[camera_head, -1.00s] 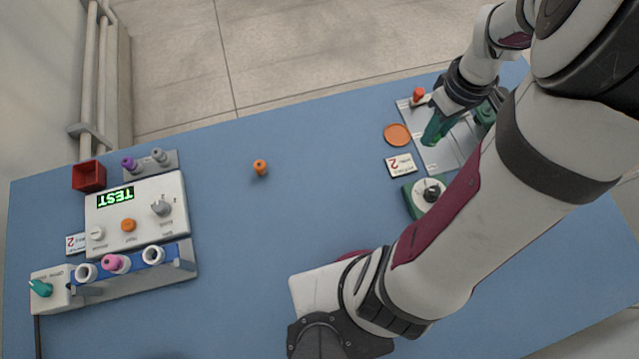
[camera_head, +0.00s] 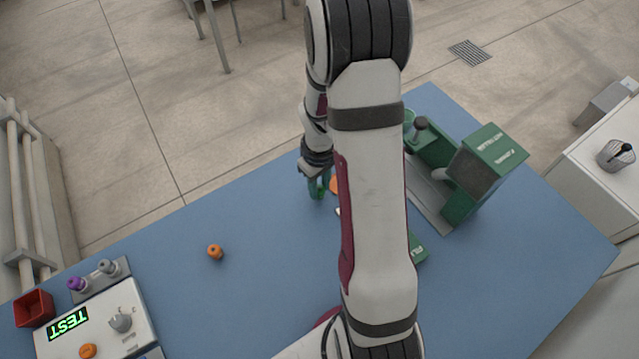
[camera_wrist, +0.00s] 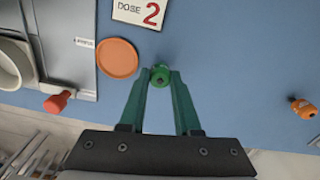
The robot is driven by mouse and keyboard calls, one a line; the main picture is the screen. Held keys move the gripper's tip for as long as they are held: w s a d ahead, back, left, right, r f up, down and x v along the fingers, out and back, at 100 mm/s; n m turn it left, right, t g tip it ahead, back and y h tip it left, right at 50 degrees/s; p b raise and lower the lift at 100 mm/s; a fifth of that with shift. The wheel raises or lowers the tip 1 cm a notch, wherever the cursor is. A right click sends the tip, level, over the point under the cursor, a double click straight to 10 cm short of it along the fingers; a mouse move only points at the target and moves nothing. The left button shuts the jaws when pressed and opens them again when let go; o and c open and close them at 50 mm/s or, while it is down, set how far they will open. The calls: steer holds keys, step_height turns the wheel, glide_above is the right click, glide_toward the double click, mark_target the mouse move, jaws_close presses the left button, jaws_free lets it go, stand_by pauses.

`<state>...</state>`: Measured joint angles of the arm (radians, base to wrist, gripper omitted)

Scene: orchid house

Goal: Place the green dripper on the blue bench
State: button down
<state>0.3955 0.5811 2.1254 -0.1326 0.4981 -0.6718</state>
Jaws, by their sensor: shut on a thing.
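My gripper (camera_head: 318,190) has teal-green fingers and is left of the upper arm in the head view, over the far part of the blue bench (camera_head: 270,285). In the wrist view my gripper (camera_wrist: 161,85) is shut on the green dripper (camera_wrist: 160,73), a small round piece with a dark centre between the fingertips. Blue bench surface (camera_wrist: 215,60) shows around the dripper. I cannot tell whether the dripper touches the bench or is just above it. In the head view the fingers and the dripper blend together.
An orange disc (camera_wrist: 117,58) and a "DOSE 2" card (camera_wrist: 140,12) lie near the dripper. An orange dripper (camera_head: 215,252) stands alone on the bench. A green machine (camera_head: 480,170) stands right of my arm. The TEST box (camera_head: 95,325) is at lower left. Bench between is clear.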

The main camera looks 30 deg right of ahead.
mark_target(319, 189)
steer(key=shift+f, duration=0.1)
steer(key=c, duration=0.6)
jaws_free()
step_height(319, 189, up, 12)
steer(key=s+a+r+m, duration=0.2)
steer(key=s+a, duration=0.3)
steer(key=s, duration=0.1)
steer(key=s+a+r+m+y, duration=0.1)
steer(key=s+a+r+m, duration=0.1)
steer(key=s+a, duration=0.4)
steer(key=s+a+r+m, duration=0.3)
steer(key=s+a, duration=0.2)
steer(key=s, duration=0.1)
steer(key=shift+s+a+r+y, duration=0.1)
steer(key=shift+a+y, duration=0.15)
steer(key=shift+y, duration=0.15)
